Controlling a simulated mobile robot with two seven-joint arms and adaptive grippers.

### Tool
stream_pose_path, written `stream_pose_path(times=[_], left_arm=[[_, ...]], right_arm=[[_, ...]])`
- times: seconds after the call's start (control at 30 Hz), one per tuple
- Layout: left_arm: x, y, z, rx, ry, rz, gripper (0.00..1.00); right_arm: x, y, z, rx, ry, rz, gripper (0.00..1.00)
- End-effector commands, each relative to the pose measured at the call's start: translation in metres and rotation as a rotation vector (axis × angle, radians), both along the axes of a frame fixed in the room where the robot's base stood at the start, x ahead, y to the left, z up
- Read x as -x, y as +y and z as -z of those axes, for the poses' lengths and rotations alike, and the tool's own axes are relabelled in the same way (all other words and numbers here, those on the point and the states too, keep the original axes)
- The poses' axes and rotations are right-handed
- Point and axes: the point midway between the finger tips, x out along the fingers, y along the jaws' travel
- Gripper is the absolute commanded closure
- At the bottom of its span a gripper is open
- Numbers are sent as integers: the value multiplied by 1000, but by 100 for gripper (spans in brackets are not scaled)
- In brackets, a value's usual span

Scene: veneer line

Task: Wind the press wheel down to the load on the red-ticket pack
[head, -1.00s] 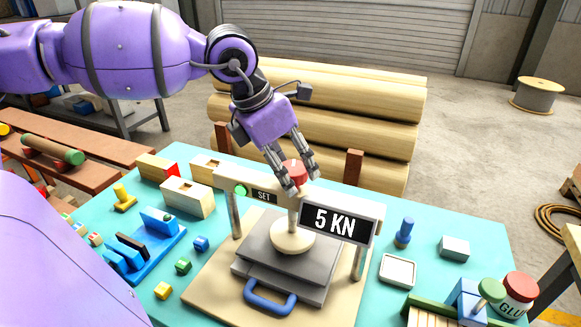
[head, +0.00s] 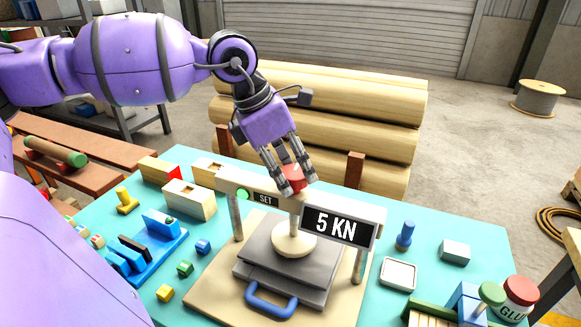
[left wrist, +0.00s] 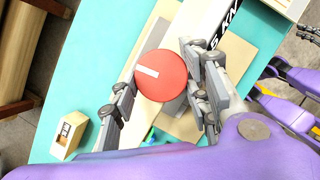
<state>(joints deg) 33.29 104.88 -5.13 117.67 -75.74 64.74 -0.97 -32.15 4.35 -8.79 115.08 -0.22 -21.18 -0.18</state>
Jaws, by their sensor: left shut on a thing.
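The press stands on the turquoise table with a pale crossbeam (head: 232,183), a green lamp beside the word SET, and a display (head: 338,225) reading 5 KN. Its red wheel (head: 293,180) sits above the crossbeam. My left gripper (head: 289,183) reaches down from above and is shut on the red wheel. In the left wrist view the wheel (left wrist: 161,75) shows a white mark, with fingers on both sides. Below, a round pale foot (head: 293,240) rests on grey plates (head: 262,262) with a blue handle in front. I make out no red ticket there.
Wooden boxes (head: 190,200), one with a red end, stand left of the press. A blue rack (head: 160,258) and small coloured blocks lie at front left. A white tray (head: 398,274), a blue peg (head: 405,236) and a glue jar (head: 519,296) are right. Logs lie behind.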

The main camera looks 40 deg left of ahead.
Motion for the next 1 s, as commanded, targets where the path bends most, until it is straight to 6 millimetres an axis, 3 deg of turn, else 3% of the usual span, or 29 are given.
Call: stream_pose_path(times=[0.17,0.2,0.33,0.73,1.0], left_arm=[[-1,2,0,-4,-3,-2,83],[-1,2,0,-4,-3,-2,55],[-1,1,0,-4,-3,-2,40],[0,0,-2,-4,-1,2,40],[6,4,-23,-11,-3,7,40]], right_arm=[[1,0,1,0,3,0,100],[1,0,1,0,3,0,100],[2,0,1,0,4,0,100],[4,-1,2,1,8,-1,100],[2,0,1,1,4,-1,100]])
